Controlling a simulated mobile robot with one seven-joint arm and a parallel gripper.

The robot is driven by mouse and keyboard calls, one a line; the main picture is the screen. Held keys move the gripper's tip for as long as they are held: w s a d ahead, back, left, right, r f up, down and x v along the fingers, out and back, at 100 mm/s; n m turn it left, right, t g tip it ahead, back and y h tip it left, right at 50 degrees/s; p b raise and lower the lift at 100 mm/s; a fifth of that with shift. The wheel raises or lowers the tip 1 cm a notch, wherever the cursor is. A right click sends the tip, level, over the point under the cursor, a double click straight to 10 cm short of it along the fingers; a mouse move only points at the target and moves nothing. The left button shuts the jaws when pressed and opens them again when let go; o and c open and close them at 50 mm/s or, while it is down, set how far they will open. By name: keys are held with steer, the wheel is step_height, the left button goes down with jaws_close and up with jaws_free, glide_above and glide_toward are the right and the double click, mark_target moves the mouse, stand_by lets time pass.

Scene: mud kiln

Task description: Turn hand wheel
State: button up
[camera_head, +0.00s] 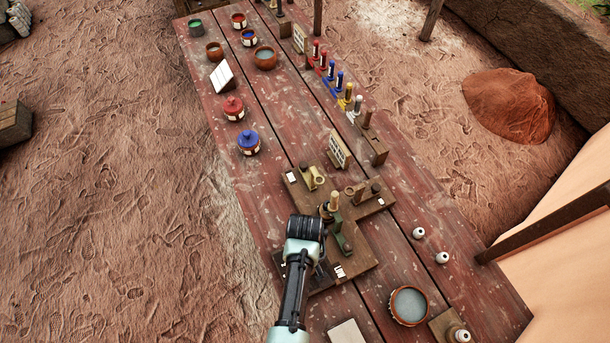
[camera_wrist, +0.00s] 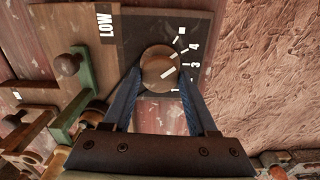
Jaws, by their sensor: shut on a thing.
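A round brown hand wheel (camera_wrist: 158,66) with a white pointer line sits on a dark plate (camera_wrist: 132,22) marked LOW and with numbers, in the wrist view. My gripper (camera_wrist: 162,76) is shut on this wheel, with one blue-edged finger on each side of it. The white line points up and right, toward the marks near 3 and 4. In the head view my arm hides the wheel and the fingertips. The brown wooden board (camera_head: 362,258) that carries the fittings lies on the table.
A green crank arm (camera_wrist: 82,100) with a brown knob (camera_wrist: 68,65) stands close to my left finger. The long red table (camera_head: 300,130) also holds a blue-lidded jar (camera_head: 248,143), a red-lidded jar (camera_head: 233,108), a bowl (camera_head: 409,306) and several coloured handles (camera_head: 339,81).

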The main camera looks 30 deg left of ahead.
steer(key=shift+n+p, duration=0.3)
steer(key=shift+n, duration=2)
steer(key=o, duration=1.4)
step_height(320, 180, up, 13)
steer(key=shift+r+b, duration=0.1)
steer(key=shift+b, duration=0.25)
steer(key=shift+w, duration=0.1)
